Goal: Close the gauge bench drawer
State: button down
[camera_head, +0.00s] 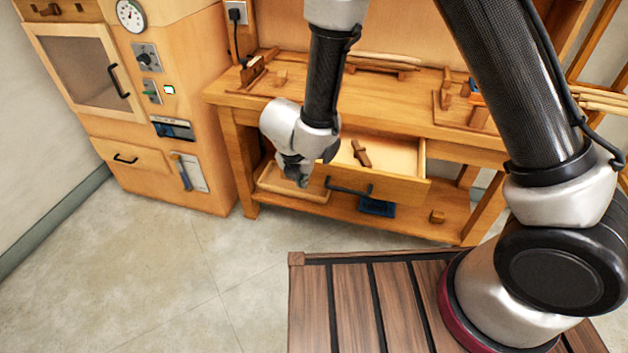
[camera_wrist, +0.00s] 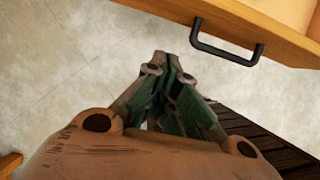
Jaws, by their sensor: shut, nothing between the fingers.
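The gauge bench drawer (camera_head: 405,190) is pulled out from under the wooden bench, with a brown wooden piece (camera_head: 361,153) lying in it. Its dark bar handle (camera_head: 348,189) is on the front face. In the wrist view the drawer front (camera_wrist: 240,17) and the handle (camera_wrist: 227,50) are at the upper right. My gripper (camera_head: 301,178) is shut and empty, pointing down near the left end of the drawer front. In the wrist view my gripper (camera_wrist: 160,62) is left of the handle, apart from it, with floor behind the fingertips.
The bench top (camera_head: 330,97) holds wooden pieces. A lower shelf (camera_head: 400,217) carries a tray (camera_head: 290,193), a dark blue item (camera_head: 377,207) and a small block (camera_head: 437,216). A wooden cabinet (camera_head: 190,140) stands at left. The floor (camera_head: 150,260) in front is clear.

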aim_at(311, 178)
jog(key=shift+w+d+f, duration=0.4)
jog(key=shift+w+f, duration=0.75)
jog(key=shift+f, duration=0.1)
jog(key=shift+w+d+f, duration=0.35)
jog(key=shift+w+f, duration=0.75)
jog(key=shift+f, duration=0.15)
jog(key=shift+w+d+f, duration=0.4)
jog(key=shift+w+f, duration=0.75)
jog(key=shift+f, duration=0.1)
